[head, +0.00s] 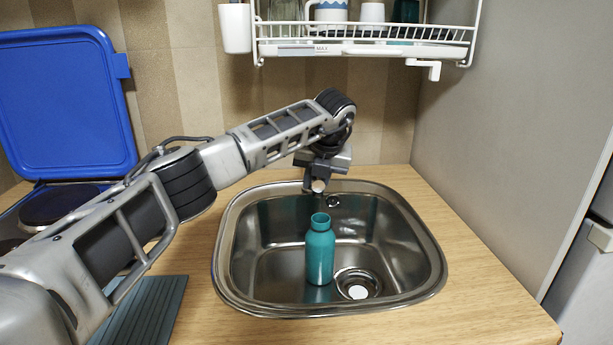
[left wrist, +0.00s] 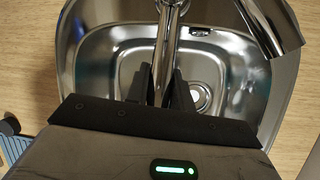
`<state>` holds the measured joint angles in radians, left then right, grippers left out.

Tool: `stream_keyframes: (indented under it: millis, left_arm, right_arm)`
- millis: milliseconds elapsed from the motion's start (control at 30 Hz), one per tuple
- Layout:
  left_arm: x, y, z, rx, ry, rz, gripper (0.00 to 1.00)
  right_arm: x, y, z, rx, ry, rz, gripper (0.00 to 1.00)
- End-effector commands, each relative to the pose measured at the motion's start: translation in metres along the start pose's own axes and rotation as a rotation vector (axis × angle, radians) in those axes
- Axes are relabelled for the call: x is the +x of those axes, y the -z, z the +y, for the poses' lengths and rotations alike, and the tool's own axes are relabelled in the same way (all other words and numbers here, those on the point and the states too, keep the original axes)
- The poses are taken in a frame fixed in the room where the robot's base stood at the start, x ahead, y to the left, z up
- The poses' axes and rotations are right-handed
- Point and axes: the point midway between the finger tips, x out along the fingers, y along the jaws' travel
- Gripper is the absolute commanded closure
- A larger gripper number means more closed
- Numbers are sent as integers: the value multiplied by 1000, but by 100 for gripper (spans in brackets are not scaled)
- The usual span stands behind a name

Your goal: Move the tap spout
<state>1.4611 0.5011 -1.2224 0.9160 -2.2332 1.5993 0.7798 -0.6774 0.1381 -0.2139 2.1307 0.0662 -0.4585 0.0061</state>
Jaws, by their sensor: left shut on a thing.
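The metal tap spout (left wrist: 166,50) runs up the left wrist view between the two dark fingers of my left gripper (left wrist: 163,80), which are shut on it. In the head view my left gripper (head: 320,170) is at the back rim of the sink, and a pale round end of the spout (head: 318,186) shows just below it. The rest of the tap is mostly hidden behind my gripper and wrist. The steel sink (head: 228,245) lies below the gripper. My right gripper is not in view.
A teal bottle (head: 320,252) stands upright in the sink, in front of the spout. A white dish rack (head: 360,48) hangs above. A raised blue hob lid (head: 62,105) is at the left, and a ribbed dark mat (head: 145,312) lies left of the sink. The right counter is clear.

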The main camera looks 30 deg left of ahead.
Motion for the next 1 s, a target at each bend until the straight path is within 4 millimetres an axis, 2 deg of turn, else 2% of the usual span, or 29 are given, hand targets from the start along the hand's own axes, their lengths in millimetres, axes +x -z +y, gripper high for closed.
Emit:
stream_keyframes:
  millis: [600, 633, 700, 1000]
  left_arm:
    - [-1, -3, -5, -43, -13, 1, 100]
    - [-1, -3, -5, -43, -13, 1, 68]
    - [-1, -2, -5, -42, -14, 2, 55]
    - [-2, -2, -5, -41, -14, 4, 55]
  right_arm:
    - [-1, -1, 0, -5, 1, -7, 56]
    - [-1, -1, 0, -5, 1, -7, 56]
    - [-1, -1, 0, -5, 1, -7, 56]
    - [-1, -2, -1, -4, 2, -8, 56]
